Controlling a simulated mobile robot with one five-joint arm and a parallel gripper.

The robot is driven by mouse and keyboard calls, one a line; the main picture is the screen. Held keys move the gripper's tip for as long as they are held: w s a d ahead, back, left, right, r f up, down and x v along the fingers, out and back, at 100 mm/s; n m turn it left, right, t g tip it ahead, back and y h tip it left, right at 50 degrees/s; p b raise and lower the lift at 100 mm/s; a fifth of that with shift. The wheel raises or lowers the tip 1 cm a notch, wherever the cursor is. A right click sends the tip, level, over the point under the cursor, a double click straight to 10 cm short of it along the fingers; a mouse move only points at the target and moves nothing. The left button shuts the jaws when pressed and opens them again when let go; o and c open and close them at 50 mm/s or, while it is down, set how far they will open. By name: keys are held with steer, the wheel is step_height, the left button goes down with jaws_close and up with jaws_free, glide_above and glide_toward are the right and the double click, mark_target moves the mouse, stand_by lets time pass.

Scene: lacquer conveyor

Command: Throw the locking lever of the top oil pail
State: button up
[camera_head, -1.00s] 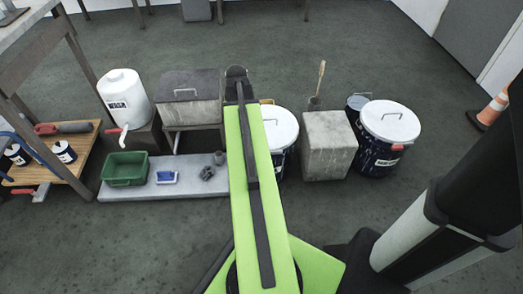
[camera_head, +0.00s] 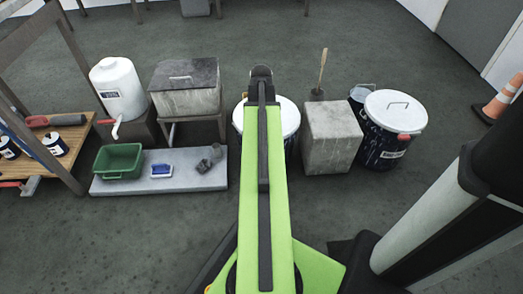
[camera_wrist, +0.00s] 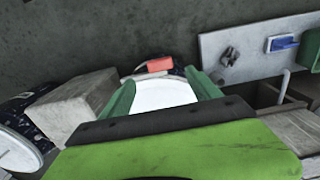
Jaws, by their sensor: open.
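A dark pail with a white lid (camera_head: 291,114) stands in the middle of the head view, partly hidden by my arm. The wrist view shows its white lid (camera_wrist: 163,93) between the green fingers of my gripper (camera_wrist: 160,76). A red lever (camera_wrist: 158,65) sits at that pail's rim, just beyond the fingertips. My gripper is open and empty; I cannot tell its height above the lid. A second dark pail (camera_head: 387,148) with a handled white lid and a red lever (camera_head: 408,136) stands to the right. Neither pail's label can be read clearly.
A grey block (camera_head: 333,140) stands between the two pails. A box on a stand (camera_head: 185,89) and a white dispenser (camera_head: 118,88) are left of the middle pail. A low slab (camera_head: 205,182) holds a green tub (camera_head: 119,160) and small items. Floor in front is clear.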

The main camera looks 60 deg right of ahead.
step_height(320, 180, down, 9)
steer(key=b, duration=0.7)
steer(key=shift+r, duration=0.2)
steer(key=shift+r, duration=0.1)
steer(key=shift+c, duration=0.4)
jaws_close()
